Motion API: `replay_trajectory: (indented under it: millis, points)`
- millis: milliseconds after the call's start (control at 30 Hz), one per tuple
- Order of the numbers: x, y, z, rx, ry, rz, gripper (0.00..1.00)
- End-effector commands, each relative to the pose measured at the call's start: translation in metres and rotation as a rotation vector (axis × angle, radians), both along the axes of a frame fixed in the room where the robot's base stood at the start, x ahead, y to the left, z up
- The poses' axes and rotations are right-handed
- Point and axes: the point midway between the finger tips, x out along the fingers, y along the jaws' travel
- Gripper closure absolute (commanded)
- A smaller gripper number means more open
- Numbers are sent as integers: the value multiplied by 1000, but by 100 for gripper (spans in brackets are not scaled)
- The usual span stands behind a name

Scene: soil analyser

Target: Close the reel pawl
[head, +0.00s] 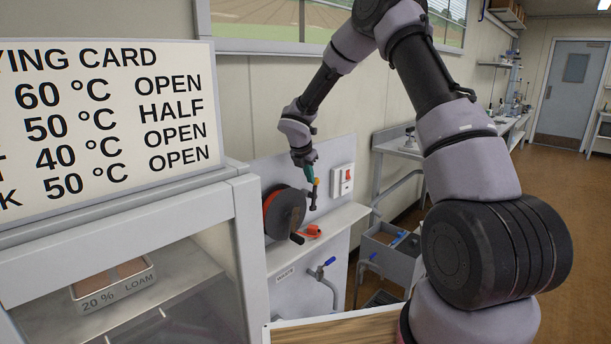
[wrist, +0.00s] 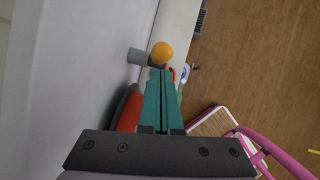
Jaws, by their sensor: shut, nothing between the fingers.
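The reel (head: 285,212), dark with an orange edge, is mounted on the grey wall panel. Part of its orange side also shows in the wrist view (wrist: 130,112), beside my fingers. A yellow-orange ball knob (wrist: 162,53), which looks like the pawl's end, is just beyond my fingertips in the wrist view; I cannot tell whether they touch. A grey cylindrical stub (wrist: 138,56) stands out from the panel beside it. My gripper (head: 313,190) is shut and empty, its green fingers together (wrist: 161,78), to the right of the reel. The pawl's body is mostly hidden, so its position is unclear.
A red switch (head: 342,181) is on the panel right of my gripper. An orange item (head: 311,232) lies on the ledge below. A blue-handled tap (head: 329,262) is lower down. A cabinet with a drying card (head: 105,110) fills the left.

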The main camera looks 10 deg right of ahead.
Motion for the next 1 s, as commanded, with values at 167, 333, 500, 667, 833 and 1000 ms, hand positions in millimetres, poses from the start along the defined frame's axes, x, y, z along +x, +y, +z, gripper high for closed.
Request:
replay_trajectory:
  millis: [167, 333, 500, 667, 833, 1000]
  points:
    - [3, -3, -1, 0, 0, -1, 100]
    - [3, -3, -1, 0, 0, -1, 100]
    - [11, -13, 3, -1, -3, -3, 100]
    - [23, -31, 3, 0, -1, -3, 100]
    - [25, -34, 3, 0, 0, 0, 100]
    - [25, -34, 3, 0, 0, 0, 100]
